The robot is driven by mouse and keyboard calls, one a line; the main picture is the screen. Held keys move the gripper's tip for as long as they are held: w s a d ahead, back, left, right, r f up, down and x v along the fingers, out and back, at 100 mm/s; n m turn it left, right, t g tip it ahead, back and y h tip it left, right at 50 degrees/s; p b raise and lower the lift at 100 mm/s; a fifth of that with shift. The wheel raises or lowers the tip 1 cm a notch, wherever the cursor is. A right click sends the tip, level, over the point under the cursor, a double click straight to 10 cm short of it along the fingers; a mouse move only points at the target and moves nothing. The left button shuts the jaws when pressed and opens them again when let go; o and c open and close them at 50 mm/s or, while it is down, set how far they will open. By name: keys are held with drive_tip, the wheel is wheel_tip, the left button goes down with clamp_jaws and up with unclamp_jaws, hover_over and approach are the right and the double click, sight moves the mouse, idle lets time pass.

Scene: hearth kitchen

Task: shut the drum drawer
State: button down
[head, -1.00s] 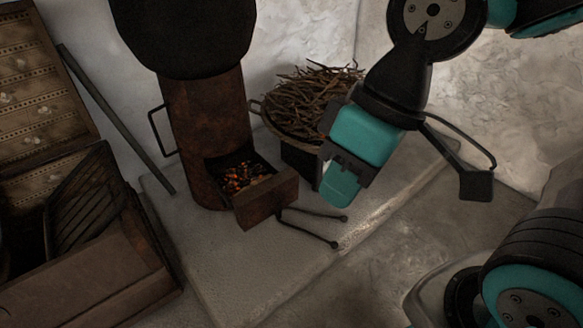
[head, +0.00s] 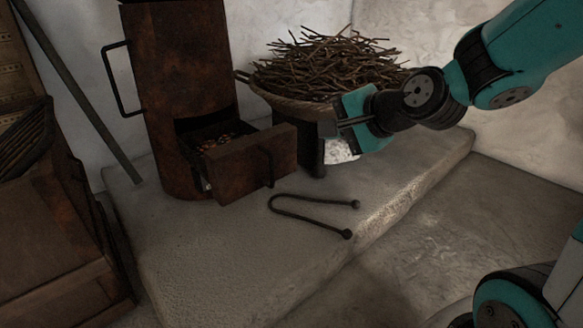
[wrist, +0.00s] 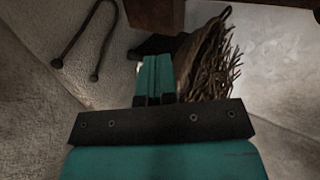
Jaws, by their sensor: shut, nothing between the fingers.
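The rusty brown drum (head: 180,80) stands on the pale stone ledge in the head view. Its drawer (head: 250,163) is pulled out towards the lower right, with a dark handle on its front and glowing embers (head: 222,140) inside. My gripper (head: 338,130) is to the right of the drawer front, in front of the basket, apart from the drawer as far as I can tell. In the wrist view its teal fingers (wrist: 155,75) are together and empty. A brown piece at the top of the wrist view (wrist: 155,14) looks like part of the drawer.
A basket of twigs (head: 325,70) stands behind my gripper. Black tongs (head: 310,212) lie on the stone ledge (head: 200,255) in front of the drawer. A wooden chest (head: 50,230) is at the left, and a rod (head: 80,90) leans behind it.

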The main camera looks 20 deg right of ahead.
drive_tip(key=d+f+m, duration=0.1)
drive_tip(key=f, duration=0.1)
drive_tip(key=p, duration=1)
approach(285, 135)
wheel_tip(285, 135, down, 4)
drive_tip(key=w+a, duration=0.1)
drive_tip(key=shift+t, duration=0.3)
drive_tip(key=shift+w+a+p, duration=0.25)
drive_tip(key=shift+w+p, duration=0.05)
drive_tip(key=shift+w, duration=0.45)
drive_tip(key=shift+w+a+p, duration=0.25)
drive_tip(key=shift+w, duration=0.45)
drive_tip(key=shift+w+a+p, duration=0.25)
drive_tip(key=shift+w+p, duration=0.05)
drive_tip(key=shift+w, duration=0.45)
drive_tip(key=shift+w, duration=0.1)
